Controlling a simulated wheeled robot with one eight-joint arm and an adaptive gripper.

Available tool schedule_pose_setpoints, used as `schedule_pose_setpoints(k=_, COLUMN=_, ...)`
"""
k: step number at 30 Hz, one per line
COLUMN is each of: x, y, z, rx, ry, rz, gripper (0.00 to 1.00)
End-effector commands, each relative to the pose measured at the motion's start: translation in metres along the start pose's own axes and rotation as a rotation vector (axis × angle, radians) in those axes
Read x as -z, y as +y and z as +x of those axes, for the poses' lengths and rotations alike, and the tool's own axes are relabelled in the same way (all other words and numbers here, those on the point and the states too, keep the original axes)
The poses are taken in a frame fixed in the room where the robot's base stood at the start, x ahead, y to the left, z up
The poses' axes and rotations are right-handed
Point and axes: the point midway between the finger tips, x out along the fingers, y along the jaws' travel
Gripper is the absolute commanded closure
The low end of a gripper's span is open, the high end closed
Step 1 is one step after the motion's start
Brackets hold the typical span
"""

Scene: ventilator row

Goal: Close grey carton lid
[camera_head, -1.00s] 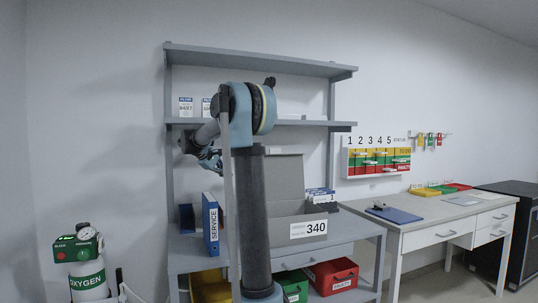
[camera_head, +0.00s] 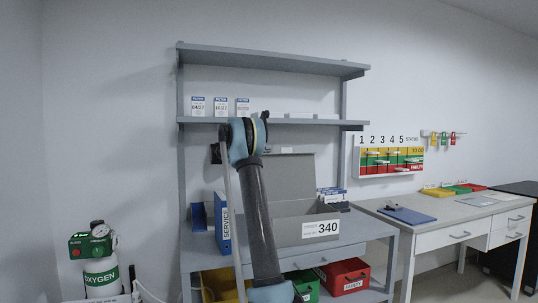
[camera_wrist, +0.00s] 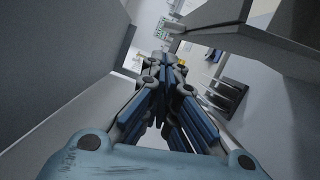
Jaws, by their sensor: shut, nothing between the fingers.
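The grey carton (camera_head: 306,231), labelled 340, stands on the grey workbench, partly hidden by my arm. Its lid (camera_head: 290,178) stands up at the back, so the carton is open. My gripper (camera_wrist: 164,62) shows in the wrist view with its blue-padded fingers together and nothing between them. In the head view my gripper is hidden behind my arm. A large grey surface (camera_wrist: 50,45) fills the left of the wrist view, and a grey panel crosses its upper right. I cannot tell which of these belongs to the carton.
A shelf (camera_head: 300,121) with small filter boxes hangs above. A red bin (camera_head: 345,276) sits below. A side desk (camera_head: 450,215) stands at right.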

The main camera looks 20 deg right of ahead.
Motion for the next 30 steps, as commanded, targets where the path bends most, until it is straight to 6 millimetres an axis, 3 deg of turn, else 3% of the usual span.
schedule_pose_setpoints(k=9, x=-0.001, y=0.0, z=0.051, rx=0.001, ry=0.003, rz=-0.001, gripper=1.0)
schedule_pose_setpoints(k=15, x=0.0, y=0.0, z=0.072, rx=0.001, ry=0.004, rz=-0.001, gripper=1.0)
schedule_pose_setpoints(k=30, x=0.0, y=0.0, z=0.08, rx=0.001, ry=0.006, rz=-0.001, gripper=1.0)
